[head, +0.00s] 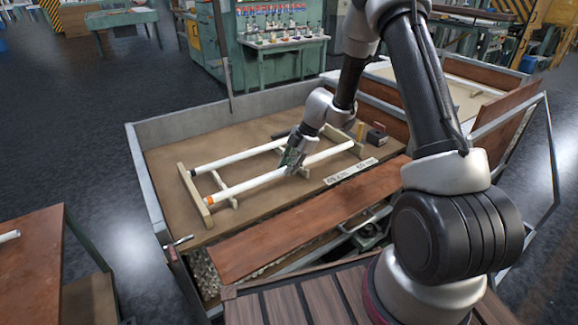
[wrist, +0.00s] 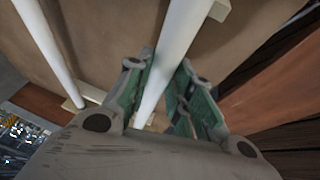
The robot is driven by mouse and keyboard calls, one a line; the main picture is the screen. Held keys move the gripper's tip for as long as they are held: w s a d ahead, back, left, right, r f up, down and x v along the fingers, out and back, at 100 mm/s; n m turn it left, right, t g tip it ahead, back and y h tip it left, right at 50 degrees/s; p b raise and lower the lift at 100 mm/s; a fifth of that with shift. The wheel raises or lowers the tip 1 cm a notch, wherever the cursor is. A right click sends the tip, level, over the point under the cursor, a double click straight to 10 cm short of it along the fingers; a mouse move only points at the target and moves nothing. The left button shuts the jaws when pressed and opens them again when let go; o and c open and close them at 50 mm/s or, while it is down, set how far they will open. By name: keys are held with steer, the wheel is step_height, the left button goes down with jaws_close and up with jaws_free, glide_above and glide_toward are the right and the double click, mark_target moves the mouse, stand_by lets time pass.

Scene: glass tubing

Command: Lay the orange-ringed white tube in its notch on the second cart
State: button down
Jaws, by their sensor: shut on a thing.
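The orange-ringed white tube (head: 246,185) lies along the near side of a wooden rack on the cart, its orange end at the left. My gripper (head: 291,160) is shut around this tube near its middle. In the wrist view the tube (wrist: 178,55) passes between the green-padded fingers (wrist: 155,95). The tube appears to rest on or just above the rack's cross pieces; I cannot tell whether it touches them. The rack's left end piece (head: 187,188) is pale wood. The notches are too small to make out.
A second white tube (head: 235,157) lies parallel on the rack's far side. A small dark box (head: 376,137) and a white label strip (head: 351,171) lie on the cart (head: 170,150). The cart has a raised back wall. A reddish board (head: 290,230) runs along the near side.

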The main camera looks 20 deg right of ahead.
steer(key=shift+f, duration=0.15)
steer(key=shift+f, duration=0.35)
steer(key=shift+f, duration=0.1)
steer(key=c, duration=1.3)
jaws_free()
steer(key=shift+o, duration=0.2)
